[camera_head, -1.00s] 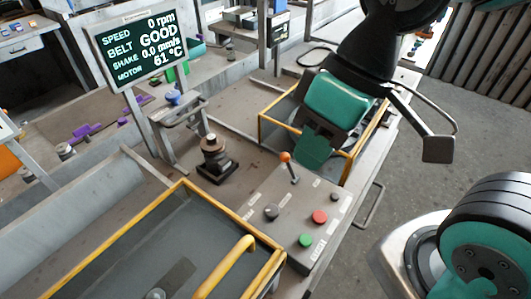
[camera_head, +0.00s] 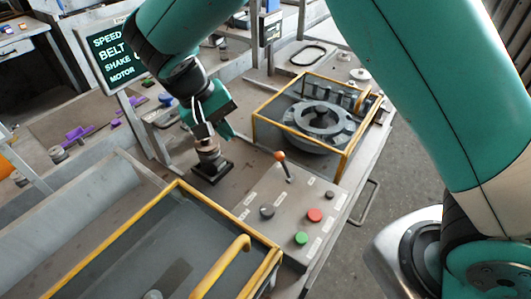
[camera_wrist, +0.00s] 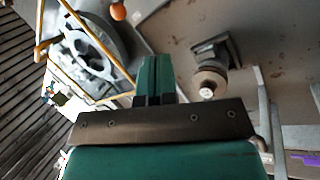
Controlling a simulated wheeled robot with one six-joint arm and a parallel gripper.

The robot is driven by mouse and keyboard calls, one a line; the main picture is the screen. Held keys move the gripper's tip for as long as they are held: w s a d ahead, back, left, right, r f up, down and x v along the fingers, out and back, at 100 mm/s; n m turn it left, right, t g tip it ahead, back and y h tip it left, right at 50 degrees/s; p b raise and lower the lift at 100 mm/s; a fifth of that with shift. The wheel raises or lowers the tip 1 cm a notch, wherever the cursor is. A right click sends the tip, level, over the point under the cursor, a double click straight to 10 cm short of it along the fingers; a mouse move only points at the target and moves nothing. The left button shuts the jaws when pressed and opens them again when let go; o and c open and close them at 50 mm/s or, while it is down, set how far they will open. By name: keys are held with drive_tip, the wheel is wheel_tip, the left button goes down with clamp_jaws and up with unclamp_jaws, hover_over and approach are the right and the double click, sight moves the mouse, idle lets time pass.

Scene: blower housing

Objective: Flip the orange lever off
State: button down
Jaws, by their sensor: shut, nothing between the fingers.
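The orange lever (camera_head: 281,158) stands on the grey control panel (camera_head: 262,190), its orange ball on top of a thin stem. Its orange ball also shows at the top of the wrist view (camera_wrist: 118,11). My gripper (camera_head: 224,128) is shut and empty, left of the lever and above it, apart from it. In the wrist view my closed green fingers (camera_wrist: 155,72) lie between the lever side and a round post. The lever's base is hard to make out in the wrist view.
The panel also has a red button (camera_head: 314,215), a green button (camera_head: 301,238) and dark knobs. A dark post on a square base (camera_head: 210,160) stands under my gripper. A yellow-framed guard (camera_head: 255,130) surrounds the blower housing (camera_head: 322,120). A yellow-railed bin (camera_head: 180,190) lies in front.

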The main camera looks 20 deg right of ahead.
sight(285, 166)
drive_tip(key=shift+s+d+f+p, duration=0.35)
drive_tip(key=shift+d+f+p, duration=0.45)
drive_tip(key=shift+d+f, duration=0.6)
drive_tip(key=shift+s+d+f+p, duration=0.3)
drive_tip(key=shift+d+f+p, duration=0.45)
drive_tip(key=shift+d+f, duration=0.6)
drive_tip(key=shift+s+d+f+p, duration=0.35)
drive_tip(key=shift+d+f+p, duration=0.45)
drive_tip(key=shift+d+f, duration=0.6)
drive_tip(key=shift+s+a, duration=0.1)
drive_tip(key=shift+a, duration=0.1)
